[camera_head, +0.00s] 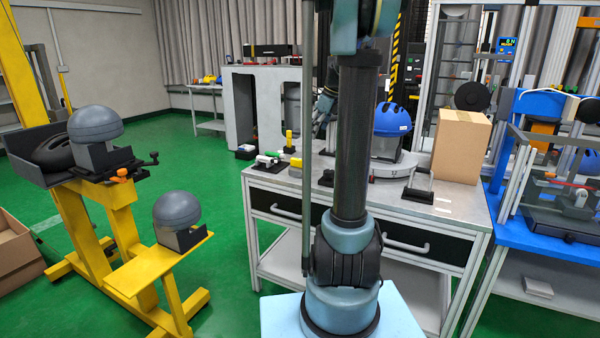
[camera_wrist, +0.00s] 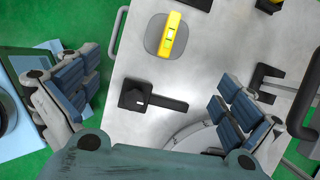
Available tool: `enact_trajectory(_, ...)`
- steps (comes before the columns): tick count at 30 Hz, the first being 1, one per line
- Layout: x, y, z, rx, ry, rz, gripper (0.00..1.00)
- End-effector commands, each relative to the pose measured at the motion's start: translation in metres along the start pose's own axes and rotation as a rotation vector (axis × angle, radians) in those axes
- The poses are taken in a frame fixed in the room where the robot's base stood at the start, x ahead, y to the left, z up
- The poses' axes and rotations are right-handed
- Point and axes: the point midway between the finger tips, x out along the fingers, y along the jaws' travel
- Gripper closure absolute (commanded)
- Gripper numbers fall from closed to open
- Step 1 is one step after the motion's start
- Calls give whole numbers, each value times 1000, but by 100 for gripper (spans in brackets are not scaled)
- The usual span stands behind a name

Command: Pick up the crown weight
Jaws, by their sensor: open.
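I cannot tell for certain which thing is the crown weight. In the wrist view a grey rounded pad (camera_wrist: 155,45) with a yellow block (camera_wrist: 169,35) on top lies on the metal bench, beyond my fingers. A black square piece with a round knob and a flat bar (camera_wrist: 140,98) lies nearer, below the space between my fingers. My gripper (camera_wrist: 155,105) is open and empty, with its blue-padded fingers wide apart above the bench. In the head view a small yellow piece (camera_head: 289,137) stands at the bench's left end; my arm hides part of the bench.
The bench (camera_head: 464,207) also holds a blue helmet (camera_head: 392,119) on a stand and a cardboard box (camera_head: 461,146). A black handle (camera_wrist: 303,95) rises at the right of the wrist view. A yellow stand (camera_head: 117,225) with grey headforms is at left, with green floor between.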

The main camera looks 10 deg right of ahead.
Motion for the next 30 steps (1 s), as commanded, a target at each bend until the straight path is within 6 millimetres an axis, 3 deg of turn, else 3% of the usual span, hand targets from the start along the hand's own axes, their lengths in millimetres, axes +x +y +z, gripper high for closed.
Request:
enact_trajectory(3, 2, -13, 2, 62, -9, 2, 0)
enact_trajectory(8, 15, -17, 3, 84, -12, 3, 0)
enact_trajectory(24, 107, -16, 5, 81, -12, 4, 0)
enact_trajectory(30, 123, -16, 5, 81, -11, 3, 0)
